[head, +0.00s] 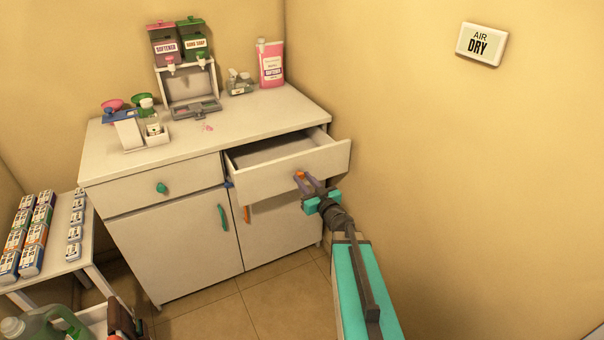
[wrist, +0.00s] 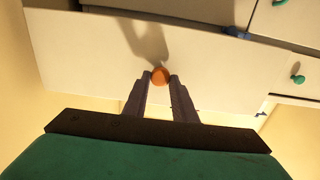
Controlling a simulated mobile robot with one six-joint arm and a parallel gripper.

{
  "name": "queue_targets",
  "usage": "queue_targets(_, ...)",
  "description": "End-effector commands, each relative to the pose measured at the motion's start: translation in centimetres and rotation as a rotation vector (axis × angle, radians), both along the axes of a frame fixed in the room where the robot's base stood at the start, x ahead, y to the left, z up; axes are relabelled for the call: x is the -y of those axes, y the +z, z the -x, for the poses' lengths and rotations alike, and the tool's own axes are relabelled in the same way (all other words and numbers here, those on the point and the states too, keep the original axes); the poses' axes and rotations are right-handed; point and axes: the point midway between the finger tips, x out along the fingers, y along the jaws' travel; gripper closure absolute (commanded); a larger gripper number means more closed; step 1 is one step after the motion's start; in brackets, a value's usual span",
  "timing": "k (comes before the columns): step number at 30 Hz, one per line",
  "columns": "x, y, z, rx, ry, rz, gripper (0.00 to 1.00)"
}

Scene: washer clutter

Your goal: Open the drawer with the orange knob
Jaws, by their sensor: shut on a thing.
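The drawer with the orange knob (head: 300,175) is the right one of the white cabinet. The drawer (head: 322,165) stands pulled out, and its inside looks empty. My gripper (head: 305,180) is at the drawer front with its fingers around the knob. In the wrist view the orange knob (wrist: 160,76) sits between the two dark fingertips of my gripper (wrist: 161,80), which are shut on it. The drawer front (wrist: 100,50) fills much of that view.
The left drawer with a green knob (head: 161,188) is shut. Two cabinet doors (head: 185,245) below are shut. Dispensers (head: 180,45), a pink bottle (head: 270,62) and a caddy (head: 145,130) stand on top. A side table (head: 62,240) with boxes is at left. A wall is close at right.

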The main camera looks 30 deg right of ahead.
Motion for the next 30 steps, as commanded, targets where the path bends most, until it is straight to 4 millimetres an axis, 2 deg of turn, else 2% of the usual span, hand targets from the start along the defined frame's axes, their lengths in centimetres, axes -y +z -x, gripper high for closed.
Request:
queue_targets(6,0.08,-0.03,0.83,-0.002,-0.003,0.000,1.00)
queue_targets(17,0.11,-0.10,0.87,-0.002,-0.002,0.000,1.00)
queue_targets(18,0.11,-0.09,0.87,-0.002,-0.002,0.000,0.69)
queue_targets(20,0.11,-0.08,0.87,-0.001,-0.002,0.000,0.59)
queue_targets(30,0.15,-0.03,0.93,-0.001,-0.002,0.000,0.57)
